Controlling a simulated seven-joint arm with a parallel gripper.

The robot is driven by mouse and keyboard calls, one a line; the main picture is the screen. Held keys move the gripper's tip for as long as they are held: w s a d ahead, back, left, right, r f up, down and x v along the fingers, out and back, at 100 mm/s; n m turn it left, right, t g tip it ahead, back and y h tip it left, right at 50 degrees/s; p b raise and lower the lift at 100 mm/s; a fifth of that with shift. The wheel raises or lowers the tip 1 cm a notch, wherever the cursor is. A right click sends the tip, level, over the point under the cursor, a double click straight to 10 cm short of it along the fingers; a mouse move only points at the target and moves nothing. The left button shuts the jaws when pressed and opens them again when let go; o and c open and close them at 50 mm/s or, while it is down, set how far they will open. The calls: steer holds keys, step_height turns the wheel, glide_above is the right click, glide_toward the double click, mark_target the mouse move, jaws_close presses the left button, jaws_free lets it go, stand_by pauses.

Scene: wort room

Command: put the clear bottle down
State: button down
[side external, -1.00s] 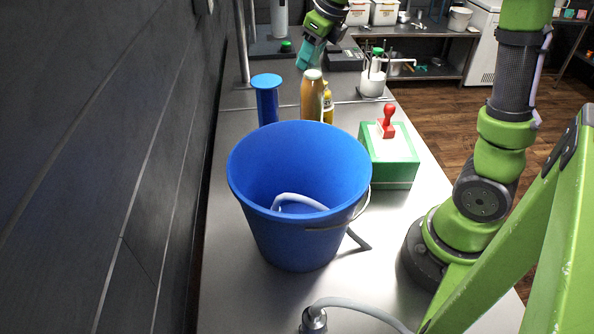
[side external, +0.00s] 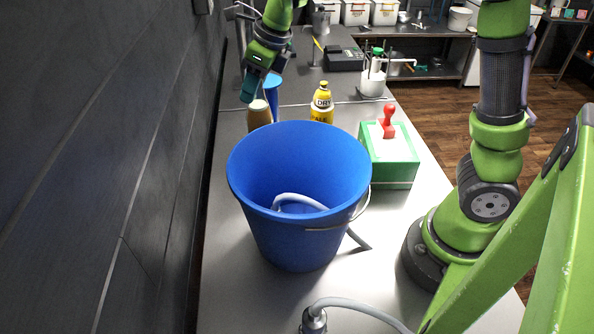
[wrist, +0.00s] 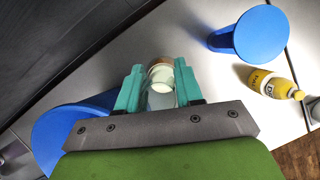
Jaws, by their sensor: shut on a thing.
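The clear bottle (side external: 259,115), with brownish contents and a pale cap, stands roughly upright behind the blue bucket in the side external view. My gripper (side external: 256,98) comes from above and is shut on it. In the wrist view, the bottle (wrist: 160,98) sits between the teal fingers of my gripper (wrist: 160,78). The bottle's lower part is hidden by the bucket rim, so I cannot tell whether its base touches the bench.
The large blue bucket (side external: 300,235) stands in front. A blue capped cylinder (side external: 273,100) is just behind the bottle. A yellow bottle (side external: 322,104) stands to the right, then a green box (side external: 395,172) with a red-handled stamp (side external: 388,122). A dark wall (side external: 110,170) borders the left.

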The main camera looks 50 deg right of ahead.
steer(key=w+f, duration=0.4)
steer(key=w, duration=0.6)
steer(key=shift+w+a+f, duration=0.15)
steer(key=shift+a, duration=0.25)
steer(key=c, duration=0.7)
jaws_free()
steer(key=shift+f, duration=0.25)
steer(key=shift+c, duration=0.2)
